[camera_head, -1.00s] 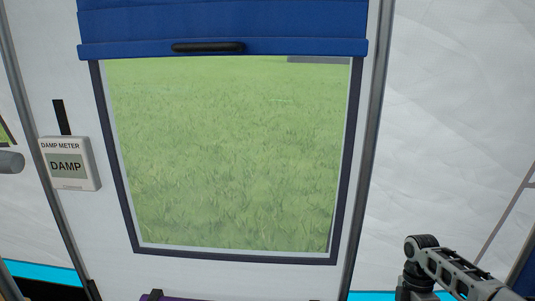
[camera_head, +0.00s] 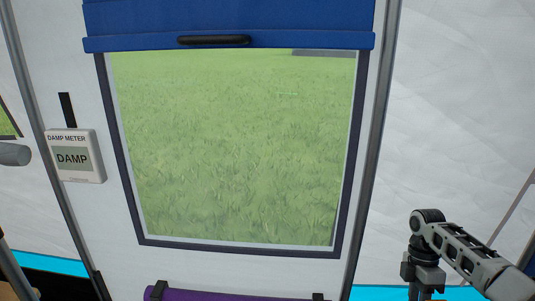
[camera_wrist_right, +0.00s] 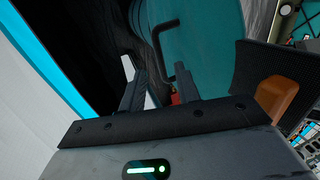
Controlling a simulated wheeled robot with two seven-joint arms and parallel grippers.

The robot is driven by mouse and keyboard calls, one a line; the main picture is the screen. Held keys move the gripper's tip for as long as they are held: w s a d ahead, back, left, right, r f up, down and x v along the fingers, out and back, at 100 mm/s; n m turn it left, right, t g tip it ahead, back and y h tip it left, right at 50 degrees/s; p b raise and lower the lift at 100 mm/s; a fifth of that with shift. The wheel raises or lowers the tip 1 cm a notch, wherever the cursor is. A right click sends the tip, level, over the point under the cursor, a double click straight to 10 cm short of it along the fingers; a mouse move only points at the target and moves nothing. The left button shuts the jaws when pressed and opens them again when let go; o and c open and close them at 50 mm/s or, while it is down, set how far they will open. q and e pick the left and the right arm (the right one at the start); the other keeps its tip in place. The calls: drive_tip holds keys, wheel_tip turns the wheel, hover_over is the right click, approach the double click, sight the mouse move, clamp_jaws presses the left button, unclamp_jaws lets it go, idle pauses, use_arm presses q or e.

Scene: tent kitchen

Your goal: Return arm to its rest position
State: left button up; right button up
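My right arm (camera_head: 465,250) comes in at the lower right of the head view, bent with its wrist part pointing down in front of the white tent wall. Its fingertips are cut off by the lower edge there. In the right wrist view my right gripper (camera_wrist_right: 155,78) has its two dark fingers apart. Nothing is seen held between them. A bent black rod (camera_wrist_right: 160,40) shows behind the gap; I cannot tell how far off it is. My left gripper is in neither view.
A window (camera_head: 235,150) with a raised blue blind (camera_head: 230,22) and black handle (camera_head: 213,40) fills the middle. A damp meter (camera_head: 76,157) reading DAMP hangs left. A purple roll (camera_head: 235,295) lies below the window. An orange-brown block (camera_wrist_right: 285,98) shows in the right wrist view.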

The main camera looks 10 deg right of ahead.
drive_tip(key=v, duration=0.7)
drive_tip(key=shift+r, duration=0.2)
